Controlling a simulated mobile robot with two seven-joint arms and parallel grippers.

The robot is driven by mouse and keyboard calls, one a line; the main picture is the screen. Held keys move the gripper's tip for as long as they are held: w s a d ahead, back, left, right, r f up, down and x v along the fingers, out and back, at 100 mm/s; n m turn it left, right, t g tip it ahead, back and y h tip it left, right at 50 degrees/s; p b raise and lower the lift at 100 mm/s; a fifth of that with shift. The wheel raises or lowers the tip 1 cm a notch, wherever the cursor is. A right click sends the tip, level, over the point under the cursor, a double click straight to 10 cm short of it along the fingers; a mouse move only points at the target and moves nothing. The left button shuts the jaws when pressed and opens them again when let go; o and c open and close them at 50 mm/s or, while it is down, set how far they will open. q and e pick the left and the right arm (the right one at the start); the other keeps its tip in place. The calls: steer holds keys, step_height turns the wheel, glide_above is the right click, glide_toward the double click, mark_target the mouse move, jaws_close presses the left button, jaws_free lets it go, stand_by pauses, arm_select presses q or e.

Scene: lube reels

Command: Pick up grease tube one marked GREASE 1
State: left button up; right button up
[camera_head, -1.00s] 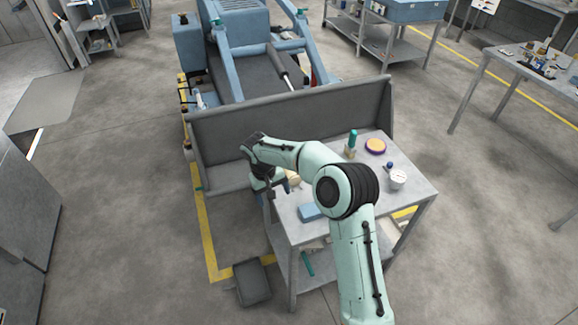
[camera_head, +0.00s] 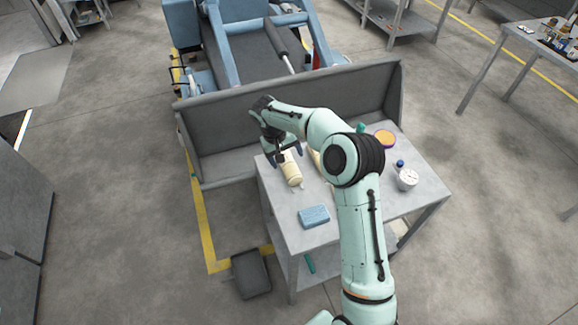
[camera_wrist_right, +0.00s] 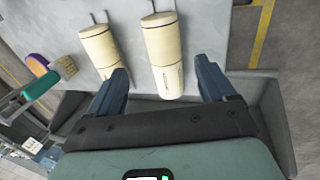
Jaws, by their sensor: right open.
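Two cream cylindrical tubes lie on the grey metal table (camera_head: 350,225). One tube (camera_head: 292,172) is by my right gripper in the head view; in the right wrist view this tube (camera_wrist_right: 162,50) lies between and beyond the fingertips, with small dark print too small to read. The second tube (camera_wrist_right: 100,48) lies to its left there; in the head view it is mostly hidden behind my arm. I cannot tell which is marked GREASE 1. My right gripper (camera_head: 283,155) is open and empty, and its fingers (camera_wrist_right: 160,80) are spread wider than the tube. My left gripper is not in view.
On the table are a blue block (camera_head: 314,216), a white round gauge-like item (camera_head: 407,179), a small blue-capped item (camera_head: 400,164) and an orange-and-purple disc (camera_head: 385,138). A grey upright panel (camera_head: 230,125) stands behind the table. A dark box (camera_head: 251,274) is on the floor.

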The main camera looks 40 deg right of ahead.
mark_target(290, 168)
steer(key=x, duration=0.2)
steer(key=shift+w+d+f, duration=0.1)
steer(key=shift+f, duration=0.2)
steer(key=x, duration=0.5)
steer(key=shift+w+f, duration=0.1)
steer(key=shift+a, duration=0.25)
steer(key=c, duration=1.2)
steer(key=shift+o, duration=0.2)
